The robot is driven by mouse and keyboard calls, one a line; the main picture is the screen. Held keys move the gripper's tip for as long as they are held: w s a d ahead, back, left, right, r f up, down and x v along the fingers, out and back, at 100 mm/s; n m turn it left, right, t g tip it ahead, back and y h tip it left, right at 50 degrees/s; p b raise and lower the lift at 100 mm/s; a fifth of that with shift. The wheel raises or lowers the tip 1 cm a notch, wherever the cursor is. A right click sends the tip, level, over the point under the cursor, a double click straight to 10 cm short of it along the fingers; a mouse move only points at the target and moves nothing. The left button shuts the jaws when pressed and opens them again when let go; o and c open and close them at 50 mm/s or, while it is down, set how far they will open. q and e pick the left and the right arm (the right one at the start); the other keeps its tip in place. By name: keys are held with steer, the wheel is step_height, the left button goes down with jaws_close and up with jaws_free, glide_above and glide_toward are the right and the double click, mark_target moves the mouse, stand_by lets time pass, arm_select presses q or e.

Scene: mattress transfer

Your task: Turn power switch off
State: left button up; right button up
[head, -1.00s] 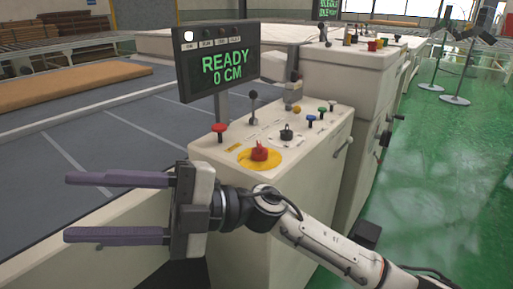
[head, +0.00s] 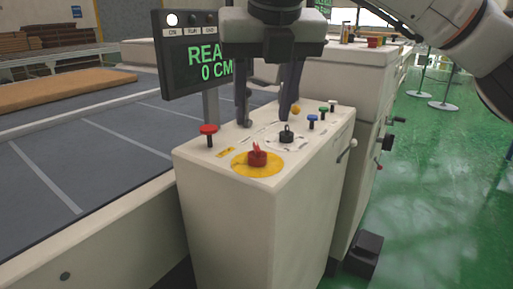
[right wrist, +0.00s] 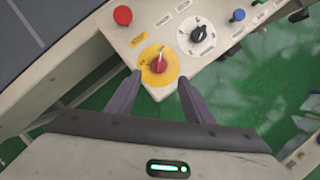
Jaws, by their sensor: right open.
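The power switch looks to be the red rotary knob (head: 258,157) on a round yellow plate (head: 240,168) on top of the cream control console. In the right wrist view the knob (right wrist: 159,64) shows its raised grip, just beyond the fingertips and roughly between their lines. My right gripper (head: 267,118) is open and empty, with both fingers pointing down over the panel. In the right wrist view the open right gripper (right wrist: 160,79) has its tips apart from the knob. The gripper hides part of the display and the lever behind it. My left gripper is out of view.
A red button (head: 208,131) sits left of the knob, a black rotary switch (head: 286,135) behind it, and blue (head: 312,120) and green (head: 323,112) buttons farther right. The display (head: 190,50) reads partly "0 CM". The green floor (head: 430,200) at right is mostly open.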

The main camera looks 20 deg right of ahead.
mark_target(258, 148)
steer(key=b+x, duration=0.1)
steer(key=x, duration=0.7)
steer(key=shift+f, duration=0.3)
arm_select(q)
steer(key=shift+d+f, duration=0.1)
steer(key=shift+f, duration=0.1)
arm_select(e)
steer(key=shift+w+f, duration=0.25)
steer(key=shift+f, duration=0.25)
steer(key=c, duration=0.9)
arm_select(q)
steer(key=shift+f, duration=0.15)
arm_select(e)
steer(key=shift+c, duration=0.6)
